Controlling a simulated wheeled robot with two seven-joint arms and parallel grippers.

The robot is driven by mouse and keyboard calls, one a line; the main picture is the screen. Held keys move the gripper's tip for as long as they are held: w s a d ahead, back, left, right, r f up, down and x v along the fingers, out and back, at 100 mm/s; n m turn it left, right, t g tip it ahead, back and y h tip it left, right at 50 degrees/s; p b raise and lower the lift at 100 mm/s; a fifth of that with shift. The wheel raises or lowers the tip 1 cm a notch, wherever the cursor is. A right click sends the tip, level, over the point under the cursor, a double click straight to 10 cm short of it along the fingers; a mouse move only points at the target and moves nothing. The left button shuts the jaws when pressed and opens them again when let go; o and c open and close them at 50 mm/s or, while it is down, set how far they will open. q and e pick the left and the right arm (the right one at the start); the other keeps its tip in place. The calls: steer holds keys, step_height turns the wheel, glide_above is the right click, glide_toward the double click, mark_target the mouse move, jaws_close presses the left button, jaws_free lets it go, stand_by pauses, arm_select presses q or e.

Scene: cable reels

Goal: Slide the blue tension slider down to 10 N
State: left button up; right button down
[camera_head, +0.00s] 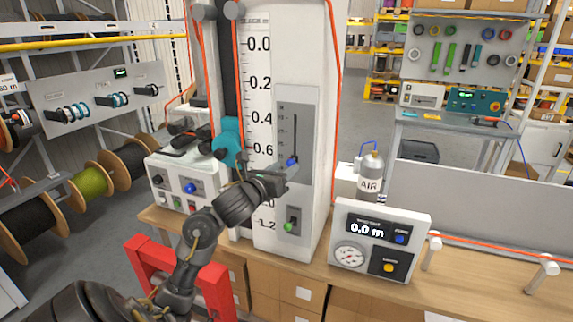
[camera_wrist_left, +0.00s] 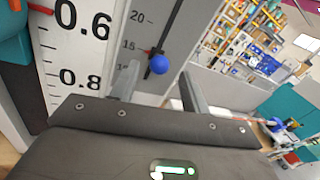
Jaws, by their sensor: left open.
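The blue tension slider (camera_head: 292,162) is a round knob low in a vertical slot on the grey panel (camera_head: 285,110) of the white column. In the left wrist view the blue knob (camera_wrist_left: 159,64) shows with a red pointer beside it, close to the 15 mark. My left gripper (camera_head: 287,178) is at the panel, just below the knob. In the left wrist view its two fingers (camera_wrist_left: 160,82) are apart, with the knob between and beyond their tips. Contact with the knob cannot be told. My right gripper is not in view.
A green-lit switch (camera_head: 291,222) sits low on the column. A white meter box (camera_head: 379,240) and a grey AIR bottle (camera_head: 371,172) stand to the right on the bench. A control box (camera_head: 182,180) is at left. A red frame (camera_head: 148,250) stands in front.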

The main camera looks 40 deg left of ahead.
mark_target(292, 162)
arm_select(q)
steer(key=shift+w+a, duration=0.2)
steer(key=shift+w, duration=0.9)
jaws_close()
